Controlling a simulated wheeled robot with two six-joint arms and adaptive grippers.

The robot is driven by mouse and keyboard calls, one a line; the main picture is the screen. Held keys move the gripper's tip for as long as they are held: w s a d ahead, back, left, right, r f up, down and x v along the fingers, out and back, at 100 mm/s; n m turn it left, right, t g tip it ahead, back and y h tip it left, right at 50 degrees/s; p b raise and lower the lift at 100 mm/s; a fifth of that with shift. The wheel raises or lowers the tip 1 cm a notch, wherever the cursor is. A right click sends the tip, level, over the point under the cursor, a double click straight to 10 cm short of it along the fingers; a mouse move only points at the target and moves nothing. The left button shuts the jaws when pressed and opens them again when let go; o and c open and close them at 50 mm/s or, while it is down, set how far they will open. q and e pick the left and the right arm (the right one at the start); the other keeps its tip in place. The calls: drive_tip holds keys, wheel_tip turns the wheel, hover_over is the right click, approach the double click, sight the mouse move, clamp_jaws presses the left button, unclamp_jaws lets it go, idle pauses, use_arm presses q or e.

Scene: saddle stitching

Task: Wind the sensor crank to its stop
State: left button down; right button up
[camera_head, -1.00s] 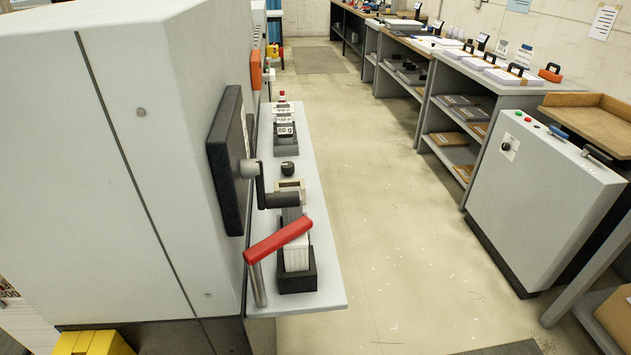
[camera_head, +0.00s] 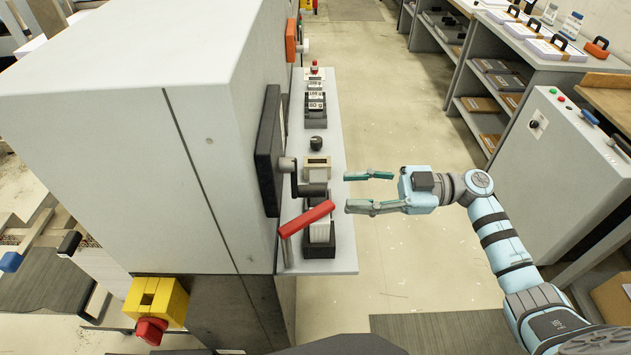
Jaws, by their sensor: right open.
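The sensor crank (camera_head: 294,174) sticks out from a black plate (camera_head: 268,150) on the side of the big grey machine. Its dark arm runs down from a light hub to a black handle that points right, toward my gripper. My right gripper (camera_head: 357,191) is open and empty, with its teal and grey fingers pointing left. It is just right of the crank handle, near the shelf's right edge, and seems apart from it. My left gripper is not in view.
A red lever (camera_head: 305,218) stands just below the crank on the grey shelf (camera_head: 342,262). Behind are a black knob (camera_head: 318,143) and small labelled blocks. A yellow box with a red button (camera_head: 151,330) is at the lower left. A grey cabinet (camera_head: 540,165) stands at right across the aisle.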

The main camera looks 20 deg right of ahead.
sight(315, 191)
drive_tip(key=p+x, duration=0.1)
drive_tip(key=x, duration=0.7)
drive_tip(key=shift+a, duration=0.15)
drive_tip(key=shift+w, duration=0.1)
clamp_jaws()
